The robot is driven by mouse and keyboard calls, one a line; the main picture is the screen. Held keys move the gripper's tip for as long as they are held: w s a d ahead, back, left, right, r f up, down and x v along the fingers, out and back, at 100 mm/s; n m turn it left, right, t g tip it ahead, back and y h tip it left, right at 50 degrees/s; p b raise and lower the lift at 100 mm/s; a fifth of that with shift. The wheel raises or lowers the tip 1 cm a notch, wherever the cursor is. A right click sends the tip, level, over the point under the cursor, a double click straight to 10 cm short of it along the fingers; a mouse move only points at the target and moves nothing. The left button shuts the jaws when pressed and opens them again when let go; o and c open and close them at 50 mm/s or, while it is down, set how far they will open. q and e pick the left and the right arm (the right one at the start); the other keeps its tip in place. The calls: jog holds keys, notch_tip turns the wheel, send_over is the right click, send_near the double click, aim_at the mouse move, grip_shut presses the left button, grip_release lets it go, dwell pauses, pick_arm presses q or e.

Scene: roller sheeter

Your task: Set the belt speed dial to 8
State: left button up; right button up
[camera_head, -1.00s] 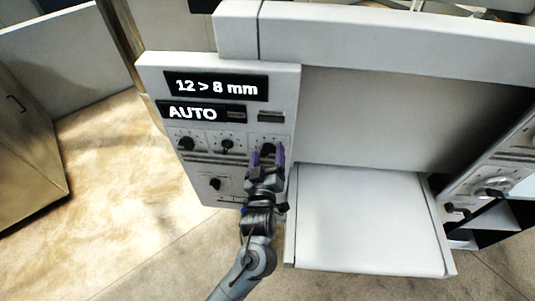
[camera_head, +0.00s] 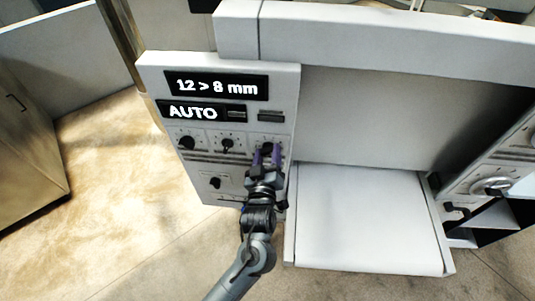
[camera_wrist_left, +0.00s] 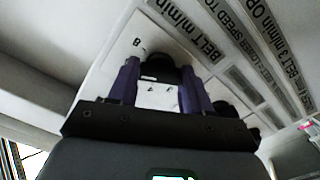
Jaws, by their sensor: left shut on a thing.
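The control panel (camera_head: 218,98) stands upright left of centre in the head view. The belt speed dial (camera_head: 267,146) is the rightmost of the upper row of knobs and is partly hidden by my gripper. My left gripper (camera_head: 266,156) has its purple fingers on both sides of this dial, shut on it. In the left wrist view the black dial (camera_wrist_left: 160,68) sits between the two fingers (camera_wrist_left: 160,85). A printed "8" shows at the dial's upper left, and a "BELT m/min" label (camera_wrist_left: 200,40) is beside it. The pointer's setting cannot be read. My right gripper is out of view.
Two other black knobs, at left (camera_head: 187,142) and middle (camera_head: 227,143), share the row, with a lower knob (camera_head: 215,182) below. A display reads "12 > 8 mm" (camera_head: 216,87), another "AUTO" (camera_head: 193,112). The white bed (camera_head: 365,220) lies close right of my arm.

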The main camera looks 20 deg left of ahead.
pick_arm(q)
jog(key=m+p, duration=0.2)
jog(key=p, duration=0.1)
jog(key=m+p, duration=0.1)
jog(key=shift+r+m+p, duration=0.25)
jog(key=shift+m+p, duration=0.1)
jog(key=shift+m, duration=0.05)
jog(key=shift+f+m+p, duration=0.1)
jog(key=shift+m+p, duration=0.95)
jog(key=shift+m, duration=0.05)
jog(key=shift+f+m+p, duration=0.1)
jog(key=shift+m+p, duration=0.65)
jog(key=shift+m, duration=0.15)
jog(key=o, duration=1.1)
jog(key=shift+c, duration=0.2)
